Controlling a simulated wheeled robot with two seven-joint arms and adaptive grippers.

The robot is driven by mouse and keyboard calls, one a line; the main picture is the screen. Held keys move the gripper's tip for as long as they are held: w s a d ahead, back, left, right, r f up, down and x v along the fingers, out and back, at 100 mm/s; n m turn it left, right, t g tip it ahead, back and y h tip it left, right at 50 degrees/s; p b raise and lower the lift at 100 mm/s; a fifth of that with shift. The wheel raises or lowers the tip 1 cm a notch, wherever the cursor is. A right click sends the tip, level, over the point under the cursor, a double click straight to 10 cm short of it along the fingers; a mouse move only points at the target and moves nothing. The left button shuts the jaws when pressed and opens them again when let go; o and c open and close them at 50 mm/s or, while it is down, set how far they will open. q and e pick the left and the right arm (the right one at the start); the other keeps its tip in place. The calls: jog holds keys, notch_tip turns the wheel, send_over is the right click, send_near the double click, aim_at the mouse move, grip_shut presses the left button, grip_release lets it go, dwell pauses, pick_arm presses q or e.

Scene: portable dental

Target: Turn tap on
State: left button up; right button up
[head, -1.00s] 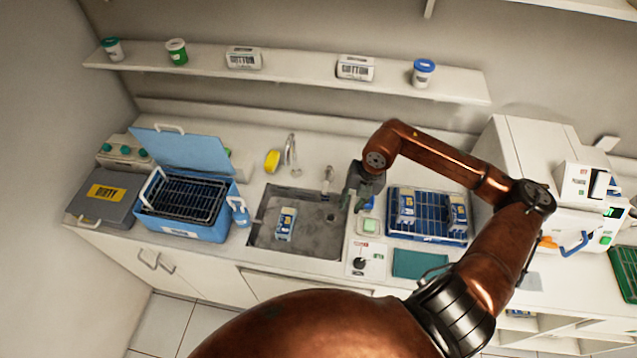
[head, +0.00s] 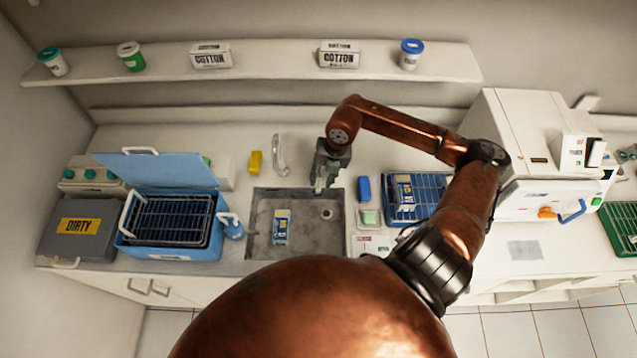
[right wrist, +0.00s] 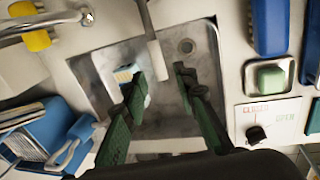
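A pale grey tap spout (right wrist: 153,52) reaches over the sink from its back edge in the right wrist view. My right gripper (head: 323,186) hides it in the head view. The sink (head: 257,225) holds a blue and white packet (head: 281,228). My right gripper's fingers (right wrist: 160,88) are open on either side of the spout's end; I cannot tell whether they touch it. A panel marked closed and open (right wrist: 280,118) with a black knob (right wrist: 256,134) is right of the sink. My left gripper is not in view.
A curved chrome fixture (head: 279,155) and a yellow item (head: 255,162) stand behind the sink. A blue block (head: 364,189), a green pad (head: 369,217) and a blue rack (head: 427,206) are to its right. A blue box (head: 150,240) stands to its left.

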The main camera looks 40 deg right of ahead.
aim_at(319, 187)
jog(key=shift+w+a+f, duration=0.15)
jog(key=shift+f, duration=0.5)
jog(key=shift+w+a+f, duration=0.1)
jog(key=shift+f, duration=1.15)
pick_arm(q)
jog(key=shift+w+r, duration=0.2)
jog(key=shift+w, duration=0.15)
pick_arm(e)
grip_shut()
